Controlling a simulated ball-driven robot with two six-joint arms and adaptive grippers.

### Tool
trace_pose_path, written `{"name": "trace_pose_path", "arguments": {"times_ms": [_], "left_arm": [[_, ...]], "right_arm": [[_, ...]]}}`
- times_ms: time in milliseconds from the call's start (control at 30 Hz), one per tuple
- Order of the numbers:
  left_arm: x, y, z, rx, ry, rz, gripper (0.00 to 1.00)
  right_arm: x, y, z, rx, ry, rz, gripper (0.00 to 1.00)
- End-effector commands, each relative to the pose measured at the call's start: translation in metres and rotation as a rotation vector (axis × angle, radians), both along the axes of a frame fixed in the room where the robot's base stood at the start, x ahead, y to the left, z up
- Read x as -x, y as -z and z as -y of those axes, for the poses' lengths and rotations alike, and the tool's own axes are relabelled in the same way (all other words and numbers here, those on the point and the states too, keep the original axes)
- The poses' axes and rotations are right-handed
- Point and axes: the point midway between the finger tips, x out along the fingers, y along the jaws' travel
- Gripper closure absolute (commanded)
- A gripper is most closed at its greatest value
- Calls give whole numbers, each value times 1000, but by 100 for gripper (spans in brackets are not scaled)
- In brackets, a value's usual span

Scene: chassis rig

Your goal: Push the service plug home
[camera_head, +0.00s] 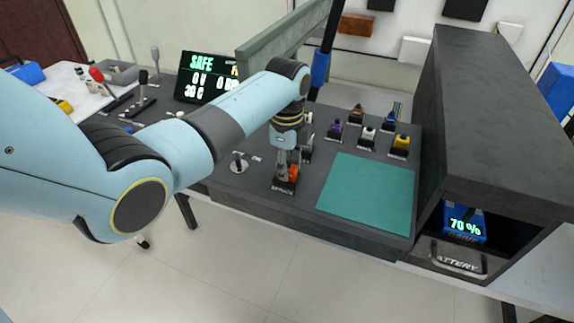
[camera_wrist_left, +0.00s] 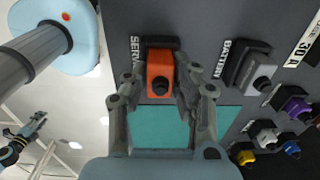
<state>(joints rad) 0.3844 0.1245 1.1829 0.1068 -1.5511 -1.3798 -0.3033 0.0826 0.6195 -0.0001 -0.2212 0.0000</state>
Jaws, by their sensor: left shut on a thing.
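The orange service plug (camera_head: 293,171) is at its dark socket labelled SERVICE on the grey bench panel. In the left wrist view the orange plug (camera_wrist_left: 160,74) has a black round knob and sits against the dark socket (camera_wrist_left: 160,44). My left gripper (camera_head: 288,165) comes down over the plug from above, with its fingers shut on the plug's sides. It also shows in the left wrist view (camera_wrist_left: 161,88). How deep the plug sits in the socket cannot be told.
A teal mat (camera_head: 367,192) lies right of the plug. Several coloured plugs (camera_head: 367,137) stand behind it. A lever (camera_head: 239,162) labelled ON is to the left. A display (camera_head: 207,78) reads SAFE. A dark housing (camera_head: 500,120) with a battery (camera_head: 464,225) reading 70 % stands at right.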

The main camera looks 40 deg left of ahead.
Motion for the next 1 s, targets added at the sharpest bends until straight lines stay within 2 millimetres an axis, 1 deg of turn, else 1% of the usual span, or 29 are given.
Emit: {"name": "trace_pose_path", "arguments": {"times_ms": [133,167,300,567,667,767,1000], "left_arm": [[0,3,0,0,0,-1,100],[0,3,0,0,0,-1,71],[0,3,0,0,0,-1,53],[0,2,0,0,0,-1,52],[0,-4,0,0,0,2,52],[-1,-18,0,0,0,3,52],[0,-72,1,0,1,5,52]], "right_arm": [[0,1,0,0,0,-1,57],[0,1,0,0,0,-1,57],[-1,1,-1,-1,1,1,57],[-2,1,-4,-5,1,4,57],[-3,0,-5,-5,1,4,57],[-3,-2,-5,-5,1,5,57],[-4,-4,-4,-5,1,6,57]]}}
